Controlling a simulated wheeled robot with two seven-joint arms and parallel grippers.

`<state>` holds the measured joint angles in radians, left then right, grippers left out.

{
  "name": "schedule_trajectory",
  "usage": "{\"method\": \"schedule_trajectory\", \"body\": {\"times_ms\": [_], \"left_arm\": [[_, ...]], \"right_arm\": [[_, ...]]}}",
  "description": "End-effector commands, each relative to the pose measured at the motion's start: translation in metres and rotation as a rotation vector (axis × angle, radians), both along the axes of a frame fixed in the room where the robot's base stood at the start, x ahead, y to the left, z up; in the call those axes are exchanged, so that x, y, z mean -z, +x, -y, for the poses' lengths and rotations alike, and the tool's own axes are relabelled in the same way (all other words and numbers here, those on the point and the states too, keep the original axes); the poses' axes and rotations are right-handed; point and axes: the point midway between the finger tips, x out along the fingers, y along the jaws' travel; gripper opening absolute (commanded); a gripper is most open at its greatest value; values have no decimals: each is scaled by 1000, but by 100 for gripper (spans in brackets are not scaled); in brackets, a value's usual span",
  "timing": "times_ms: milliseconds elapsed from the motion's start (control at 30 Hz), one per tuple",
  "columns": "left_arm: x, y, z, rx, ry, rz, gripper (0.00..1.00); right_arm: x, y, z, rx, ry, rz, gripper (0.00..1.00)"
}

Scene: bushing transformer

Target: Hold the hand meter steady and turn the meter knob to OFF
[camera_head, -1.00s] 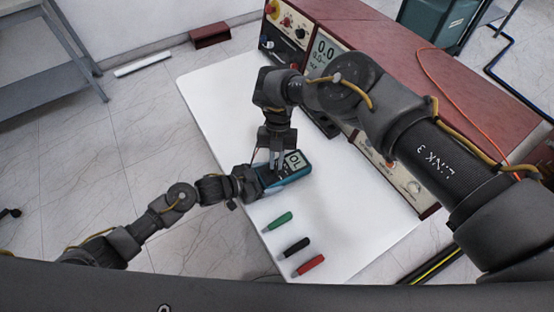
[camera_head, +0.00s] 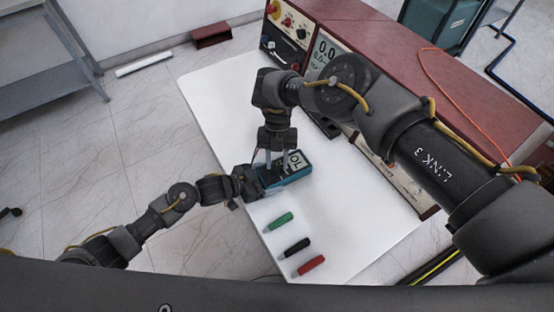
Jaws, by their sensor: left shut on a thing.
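The hand meter (camera_head: 297,171) is a teal and black device with a lit display, lying on the white table (camera_head: 345,215). My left gripper (camera_head: 262,182) comes in from the left and is shut on the near left end of the meter. My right gripper (camera_head: 277,160) points down from above over the meter's face, just left of the display. The meter knob is hidden under the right gripper. Whether the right fingers are closed on the knob cannot be made out.
A green probe (camera_head: 279,221), a black probe (camera_head: 294,247) and a red probe (camera_head: 308,265) lie in front of the meter. An instrument console (camera_head: 400,176) with a large display stands along the right of the table.

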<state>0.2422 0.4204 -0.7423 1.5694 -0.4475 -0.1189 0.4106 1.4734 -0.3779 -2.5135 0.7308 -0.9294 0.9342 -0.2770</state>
Motion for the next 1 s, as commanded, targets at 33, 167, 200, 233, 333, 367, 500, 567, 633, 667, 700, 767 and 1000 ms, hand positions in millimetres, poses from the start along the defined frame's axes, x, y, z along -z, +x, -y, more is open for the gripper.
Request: {"method": "schedule_trajectory", "body": {"times_ms": [33, 167, 200, 233, 333, 367, 500, 567, 633, 667, 700, 767, 1000], "left_arm": [[0, 1, 0, -1, 0, 0, 42], [0, 0, 0, -1, 0, 0, 42], [0, 0, 0, -1, 0, 0, 42], [0, 0, 0, -1, 0, 0, 42], [0, 0, 0, -1, 0, 0, 42], [0, 0, 0, -1, 0, 0, 42], [0, 0, 0, -1, -1, 1, 42], [0, 0, 0, -1, -1, 1, 42], [0, 0, 0, -1, -1, 1, 42], [0, 0, 0, -1, 0, 2, 42], [0, 0, 0, -1, 0, 2, 42], [0, 0, 0, -1, 0, 2, 42], [0, 0, 0, -1, -1, 1, 42]], "right_arm": [[0, 0, 0, 0, 0, 0, 34], [-6, 3, 0, 0, 0, 2, 34], [-11, 5, 0, 0, 0, 2, 34], [-14, 7, 0, 0, 0, 2, 34], [-30, 13, 0, 0, -1, 3, 34], [-35, 15, 0, 0, -1, 4, 34], [-54, 23, -1, 0, -1, 3, 34], [-61, 25, -1, -1, -1, 2, 34], [-65, 27, 0, 0, 0, 1, 34], [-67, 28, 0, 0, 0, 1, 34], [-68, 28, 0, 0, 0, 1, 34], [-69, 29, 0, 0, 0, 0, 34], [-70, 29, 0, 1, 0, 0, 34]]}}
